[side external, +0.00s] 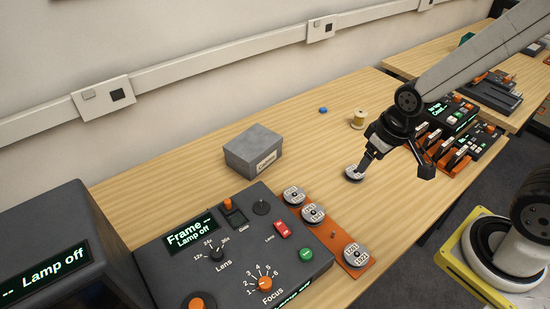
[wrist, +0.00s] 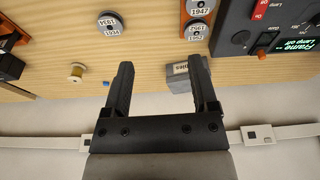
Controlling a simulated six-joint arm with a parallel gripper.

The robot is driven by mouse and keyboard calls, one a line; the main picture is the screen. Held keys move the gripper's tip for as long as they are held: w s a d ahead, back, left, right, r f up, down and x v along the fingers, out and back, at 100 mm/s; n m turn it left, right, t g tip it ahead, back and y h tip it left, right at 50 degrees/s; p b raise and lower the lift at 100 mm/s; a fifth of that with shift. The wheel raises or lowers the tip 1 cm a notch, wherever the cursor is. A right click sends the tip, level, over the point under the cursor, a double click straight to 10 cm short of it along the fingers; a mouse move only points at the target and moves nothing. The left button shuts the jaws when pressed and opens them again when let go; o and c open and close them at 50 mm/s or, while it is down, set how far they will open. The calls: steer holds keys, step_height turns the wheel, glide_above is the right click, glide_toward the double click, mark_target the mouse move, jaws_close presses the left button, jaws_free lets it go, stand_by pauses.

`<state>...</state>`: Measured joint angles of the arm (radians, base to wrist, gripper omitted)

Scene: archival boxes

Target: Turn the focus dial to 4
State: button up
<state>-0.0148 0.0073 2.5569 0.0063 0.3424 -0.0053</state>
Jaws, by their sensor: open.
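The focus dial (side external: 265,284) is an orange knob on the dark control panel (side external: 165,262), near its front edge in the side view. Numbers 1 to 6 ring its far side; which one it points to is too small to tell. The panel's display (side external: 190,232) reads "Frame --" and "Lamp off". My gripper (side external: 395,166) is open and empty, well to the right of the panel, above the table near a loose labelled reel (side external: 354,173). In the wrist view my gripper's two fingers (wrist: 158,66) are spread apart. The focus dial is not in the wrist view.
An orange rack (side external: 333,240) with three labelled reels stands against the panel's right side. A grey box (side external: 253,150) sits behind the panel. A yellow spool (side external: 358,119) and a blue cap (side external: 323,110) lie farther back. A dark monitor (side external: 60,255) stands at left.

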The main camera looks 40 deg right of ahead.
steer(key=w+a+f+n+y, duration=0.1)
steer(key=a+f+n, duration=0.1)
steer(key=a, duration=0.5)
steer(key=a+f+n+y, duration=0.1)
steer(key=a+f+n, duration=0.1)
steer(key=a, duration=0.5)
steer(key=n+y, duration=0.1)
steer(key=n, duration=0.4)
glide_toward(266, 283)
steer(key=f, duration=0.1)
steer(key=shift+s+a+f+t, duration=0.1)
steer(key=shift+f+t, duration=0.05)
steer(key=shift+t, duration=0.15)
steer(key=shift+f, duration=0.15)
steer(key=shift+x, duration=3.7)
steer(key=shift+a, duration=0.1)
jaws_close()
